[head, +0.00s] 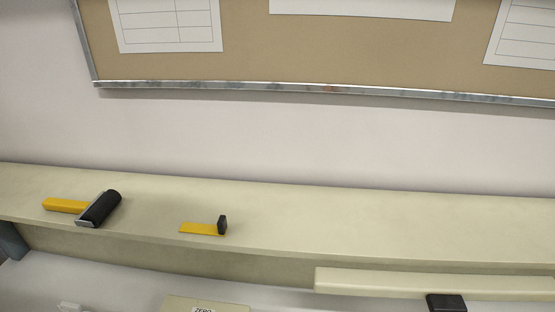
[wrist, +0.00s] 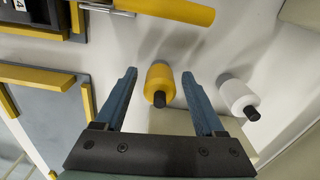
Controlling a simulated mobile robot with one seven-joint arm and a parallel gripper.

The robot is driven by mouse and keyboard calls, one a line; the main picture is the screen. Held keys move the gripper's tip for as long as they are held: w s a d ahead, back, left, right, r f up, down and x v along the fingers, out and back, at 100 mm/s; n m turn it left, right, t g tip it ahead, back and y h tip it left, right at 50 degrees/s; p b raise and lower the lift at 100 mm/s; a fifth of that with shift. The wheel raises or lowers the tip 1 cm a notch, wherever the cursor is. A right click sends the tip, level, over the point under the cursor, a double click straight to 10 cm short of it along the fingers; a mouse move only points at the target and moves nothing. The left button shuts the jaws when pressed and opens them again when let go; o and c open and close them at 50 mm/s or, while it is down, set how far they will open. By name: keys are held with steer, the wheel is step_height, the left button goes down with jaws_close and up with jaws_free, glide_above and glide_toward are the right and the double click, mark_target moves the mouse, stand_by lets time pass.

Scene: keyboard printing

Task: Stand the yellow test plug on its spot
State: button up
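The yellow test plug (wrist: 160,82) shows in the wrist view as a short yellow cylinder with a black end and a pale grey part at its other end. It appears between the two blue fingers of my gripper (wrist: 159,74), near their tips, with a visible gap on each side. My gripper is open and does not touch the plug. The head view shows neither the plug nor my gripper. I cannot make out the plug's spot.
A yellow bar (wrist: 175,10) crosses the top, and yellow-edged grey panels (wrist: 50,100) lie at left. In the head view, a roller (head: 98,209) and a small yellow tool (head: 200,228) lie on the shelf (head: 350,220).

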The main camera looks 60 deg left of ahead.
step_height(320, 180, up, 12)
steer(key=shift+r, duration=0.2)
stand_by(0.4)
